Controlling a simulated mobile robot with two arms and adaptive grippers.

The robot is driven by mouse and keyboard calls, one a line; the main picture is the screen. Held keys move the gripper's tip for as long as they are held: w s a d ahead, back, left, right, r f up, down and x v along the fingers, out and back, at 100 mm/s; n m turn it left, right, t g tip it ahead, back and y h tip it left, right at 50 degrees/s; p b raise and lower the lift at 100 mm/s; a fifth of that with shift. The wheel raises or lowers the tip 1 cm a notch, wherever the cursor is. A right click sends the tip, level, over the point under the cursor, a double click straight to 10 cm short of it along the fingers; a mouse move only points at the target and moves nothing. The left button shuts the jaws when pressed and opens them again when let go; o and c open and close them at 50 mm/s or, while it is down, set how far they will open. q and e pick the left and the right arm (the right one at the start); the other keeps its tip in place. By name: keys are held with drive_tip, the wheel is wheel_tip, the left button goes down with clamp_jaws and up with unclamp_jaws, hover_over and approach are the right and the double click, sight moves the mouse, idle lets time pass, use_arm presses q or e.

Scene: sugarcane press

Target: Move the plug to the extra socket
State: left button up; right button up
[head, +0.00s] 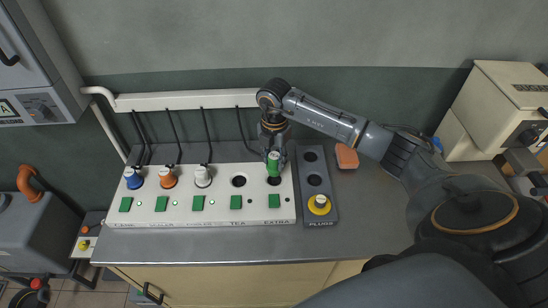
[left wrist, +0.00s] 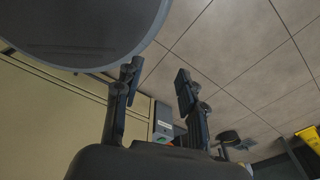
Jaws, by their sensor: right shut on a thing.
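The white socket panel (head: 215,212) lies on the grey counter in the head view. My right gripper (head: 273,152) is shut on a green plug (head: 273,168). The plug is at the extra socket (head: 273,181), at the panel's right end; the dark hole shows just below it. I cannot tell whether its tip is in the hole. The tea socket (head: 238,181), just to the left, is empty. My left gripper (left wrist: 156,85) is open and empty in the left wrist view, away from the panel.
Blue (head: 133,178), orange (head: 168,177) and white (head: 202,177) plugs sit in the left sockets. Cables hang from a white rail (head: 185,101) behind.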

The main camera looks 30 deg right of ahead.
sight(275, 171)
wheel_tip(275, 171, down, 3)
drive_tip(key=shift+f+b, duration=0.1)
drive_tip(key=shift+b, duration=0.9)
drive_tip(key=shift+f+b, duration=0.45)
drive_tip(key=shift+f, duration=0.15)
use_arm(q)
drive_tip(key=f, duration=0.1)
drive_tip(key=s+f, duration=0.1)
drive_tip(key=f, duration=0.1)
drive_tip(key=shift+s+a+f, duration=0.15)
drive_tip(key=shift+s+f, duration=0.1)
drive_tip(key=shift+w+d+r, duration=0.15)
drive_tip(key=shift+w+d, duration=0.05)
use_arm(e)
drive_tip(key=shift+r, duration=0.1)
use_arm(q)
drive_tip(key=shift+f+b, duration=0.35)
drive_tip(key=shift+f, duration=0.15)
use_arm(e)
drive_tip(key=shift+s+f, duration=0.1)
drive_tip(key=shift+f, duration=0.65)
use_arm(q)
drive_tip(key=shift+a, duration=0.1)
use_arm(e)
drive_tip(key=o, duration=0.9)
use_arm(q)
drive_tip(key=shift+r, duration=0.15)
use_arm(e)
drive_tip(key=shift+r, duration=0.2)
